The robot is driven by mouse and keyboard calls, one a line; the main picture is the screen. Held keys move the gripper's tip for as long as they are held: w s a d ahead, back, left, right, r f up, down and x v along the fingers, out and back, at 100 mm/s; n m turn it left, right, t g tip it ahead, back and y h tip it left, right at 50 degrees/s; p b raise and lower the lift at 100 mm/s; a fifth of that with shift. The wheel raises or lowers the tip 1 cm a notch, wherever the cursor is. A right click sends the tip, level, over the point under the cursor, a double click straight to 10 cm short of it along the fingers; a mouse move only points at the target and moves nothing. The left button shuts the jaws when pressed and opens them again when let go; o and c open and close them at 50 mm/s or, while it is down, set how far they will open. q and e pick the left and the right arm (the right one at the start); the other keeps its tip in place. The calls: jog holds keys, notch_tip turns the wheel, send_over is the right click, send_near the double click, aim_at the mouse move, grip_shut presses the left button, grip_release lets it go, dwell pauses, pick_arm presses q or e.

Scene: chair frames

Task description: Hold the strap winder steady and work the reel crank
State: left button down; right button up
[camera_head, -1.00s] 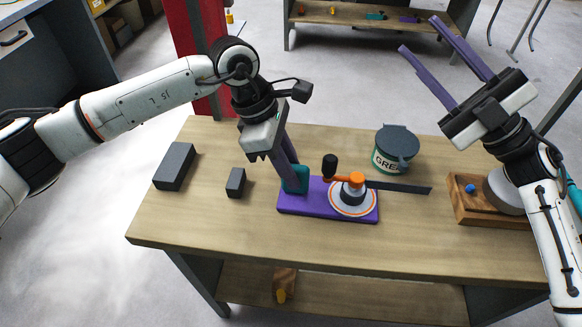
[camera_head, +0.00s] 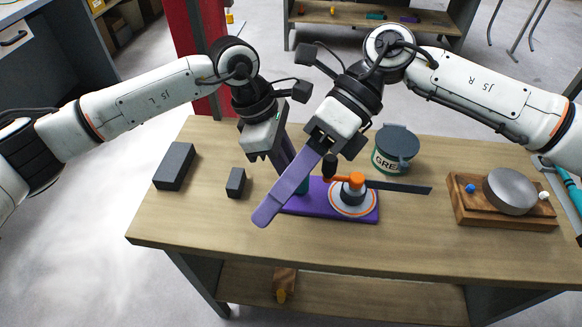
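The strap winder has a purple base (camera_head: 362,214) on the bench, a white reel disc (camera_head: 338,205) with an orange ring, and an orange hub (camera_head: 356,180). Its orange crank ends in an upright black knob (camera_head: 329,166) left of the hub. A dark strap (camera_head: 405,187) runs right from the reel. My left gripper (camera_head: 291,165) reaches down to the teal block (camera_head: 304,186) at the base's left end; its fingertips are largely hidden. My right gripper (camera_head: 266,216) slants across in front of the block, left of the knob. Only one purple finger shows clearly, so its opening is unclear.
A grease tub (camera_head: 393,152) stands behind the reel. Two dark blocks, one large (camera_head: 175,166) and one small (camera_head: 236,183), lie at left. A wooden fixture (camera_head: 490,216) with a metal disc is at right. The front bench strip is clear.

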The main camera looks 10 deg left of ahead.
jog(key=w+d+t+h, duration=0.3)
jog(key=w+h, duration=0.1)
jog(key=w, duration=0.2)
notch_tip(320, 180, up, 3)
jog(key=m+t+h, duration=0.1)
jog(key=t+h, duration=0.2)
jog(key=t, duration=0.1)
send_over(331, 158)
jog(key=shift+f, duration=4.45)
